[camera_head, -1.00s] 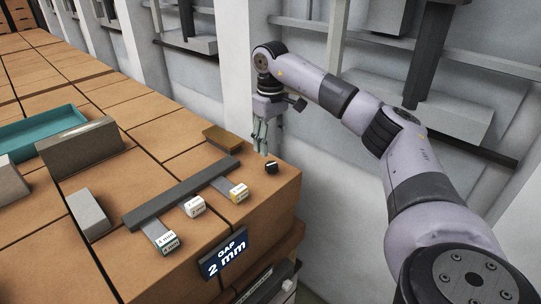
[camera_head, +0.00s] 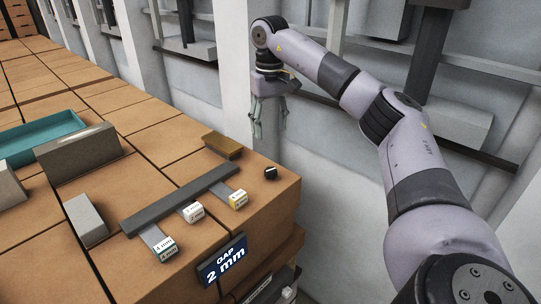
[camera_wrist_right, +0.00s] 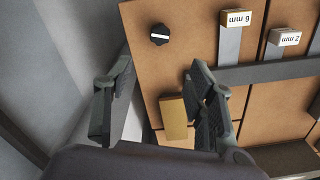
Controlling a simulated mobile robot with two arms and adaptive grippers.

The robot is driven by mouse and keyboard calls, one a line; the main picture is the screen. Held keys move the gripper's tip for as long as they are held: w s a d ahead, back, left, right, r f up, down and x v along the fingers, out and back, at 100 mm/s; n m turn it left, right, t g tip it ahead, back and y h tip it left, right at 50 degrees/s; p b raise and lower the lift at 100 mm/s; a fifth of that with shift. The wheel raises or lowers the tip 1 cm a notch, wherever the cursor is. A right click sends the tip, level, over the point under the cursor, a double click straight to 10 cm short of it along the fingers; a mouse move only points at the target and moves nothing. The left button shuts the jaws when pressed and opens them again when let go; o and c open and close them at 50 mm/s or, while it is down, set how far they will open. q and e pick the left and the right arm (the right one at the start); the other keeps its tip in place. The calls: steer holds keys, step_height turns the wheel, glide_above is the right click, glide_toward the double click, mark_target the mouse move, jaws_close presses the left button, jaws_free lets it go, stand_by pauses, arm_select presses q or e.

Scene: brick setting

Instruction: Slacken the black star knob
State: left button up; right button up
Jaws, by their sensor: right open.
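A small black knob (camera_head: 271,173) with a white line across its top sits on the brick-brown top near its right corner. It also shows in the right wrist view (camera_wrist_right: 159,34), beyond my fingers. My left gripper is not in view.
A brass-coloured block (camera_head: 222,144) lies behind the knob. A teal tray (camera_head: 40,137) and grey blocks (camera_head: 86,218) stand farther left. A wall is behind the arm.

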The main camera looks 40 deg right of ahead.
mark_target(271, 170)
steer(key=f+m, duration=0.2)
steer(key=f, duration=0.2)
steer(key=f+m+p, duration=0.1)
steer(key=f+m, duration=0.2)
steer(key=f, duration=0.2)
steer(key=f+m+p, duration=0.1)
steer(key=f+m, duration=0.2)
steer(key=f, duration=0.1)
steer(key=shift+s+f, duration=0.3)
steer(key=shift+f, duration=0.05)
steer(key=shift+c, duration=0.3)
